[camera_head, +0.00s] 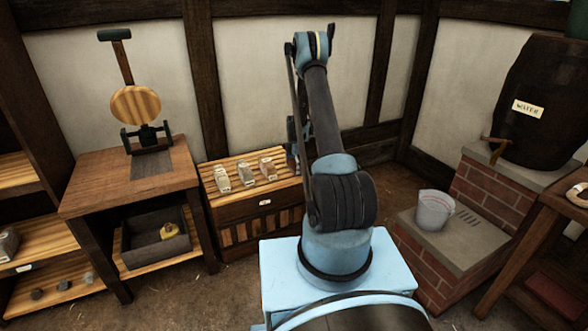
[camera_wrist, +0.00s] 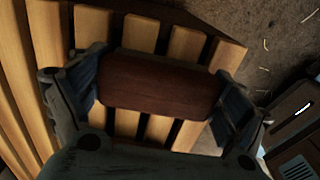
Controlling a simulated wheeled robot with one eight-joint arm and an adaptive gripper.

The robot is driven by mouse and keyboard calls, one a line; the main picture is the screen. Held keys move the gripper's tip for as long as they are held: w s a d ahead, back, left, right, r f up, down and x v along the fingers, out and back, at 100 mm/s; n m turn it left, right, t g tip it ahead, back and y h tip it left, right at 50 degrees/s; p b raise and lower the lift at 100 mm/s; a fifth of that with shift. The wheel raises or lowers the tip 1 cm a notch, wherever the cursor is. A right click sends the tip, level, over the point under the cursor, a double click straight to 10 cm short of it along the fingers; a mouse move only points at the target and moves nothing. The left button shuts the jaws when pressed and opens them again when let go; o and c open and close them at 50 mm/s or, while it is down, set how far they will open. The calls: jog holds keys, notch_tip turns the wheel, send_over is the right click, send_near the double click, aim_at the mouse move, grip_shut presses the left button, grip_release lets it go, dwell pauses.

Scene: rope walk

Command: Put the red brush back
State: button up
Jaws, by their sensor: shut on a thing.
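The red brush shows in the wrist view as a plain reddish-brown block (camera_wrist: 160,86); any bristles are hidden beneath it. My gripper (camera_wrist: 163,92) is shut on it, with one finger at each end of the block. Pale wooden slats with dark gaps lie below the block; I cannot tell whether it touches them. In the head view my arm hides the brush and most of my gripper, at the right end of the slatted bench (camera_head: 232,207).
A wooden table (camera_head: 95,185) with a lower tray stands left. A bucket (camera_head: 434,209) sits on a brick step at right, below a water barrel (camera_head: 540,98). Bare floor (camera_wrist: 265,45) shows beyond the slats.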

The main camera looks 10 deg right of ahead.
jog(key=o, duration=1)
jog(key=shift+f, duration=0.1)
jog(key=shift+c, duration=0.2)
